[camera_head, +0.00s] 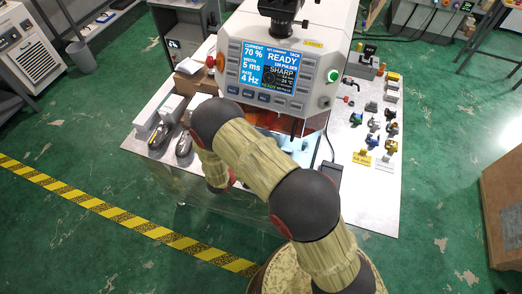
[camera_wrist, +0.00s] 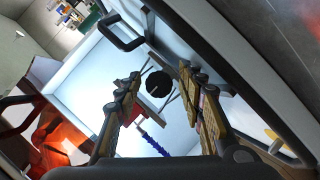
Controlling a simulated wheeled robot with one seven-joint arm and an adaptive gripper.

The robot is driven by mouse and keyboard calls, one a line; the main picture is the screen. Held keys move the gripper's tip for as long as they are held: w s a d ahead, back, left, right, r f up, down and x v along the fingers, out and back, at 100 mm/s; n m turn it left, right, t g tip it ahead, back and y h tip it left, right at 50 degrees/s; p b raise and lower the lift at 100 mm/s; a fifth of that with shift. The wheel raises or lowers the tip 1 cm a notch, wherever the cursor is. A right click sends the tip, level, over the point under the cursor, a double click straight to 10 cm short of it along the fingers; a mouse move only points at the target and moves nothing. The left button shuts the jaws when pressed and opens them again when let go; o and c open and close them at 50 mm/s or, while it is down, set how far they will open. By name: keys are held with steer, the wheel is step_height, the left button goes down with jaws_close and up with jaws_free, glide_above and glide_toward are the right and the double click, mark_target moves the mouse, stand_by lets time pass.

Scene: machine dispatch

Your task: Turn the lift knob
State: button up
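In the wrist view a dark round knob (camera_wrist: 158,84) shows in the bright space inside the machine, framed between my fingers. I take it for the lift knob, though no label is legible. My gripper (camera_wrist: 160,76) is open, one finger on each side of the knob in the picture. No contact shows; the depth gap is hard to tell. In the head view my arm hides the gripper.
A dark handle (camera_wrist: 122,32) and orange translucent panels (camera_wrist: 55,135) lie close around my gripper. A blue coiled part (camera_wrist: 152,143) is below the knob. Small coloured parts (camera_head: 376,125) stand on the table's right; grey devices (camera_head: 165,135) lie left.

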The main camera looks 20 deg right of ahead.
steer(key=v, duration=1.2)
steer(key=shift+w, duration=0.1)
stand_by(0.4)
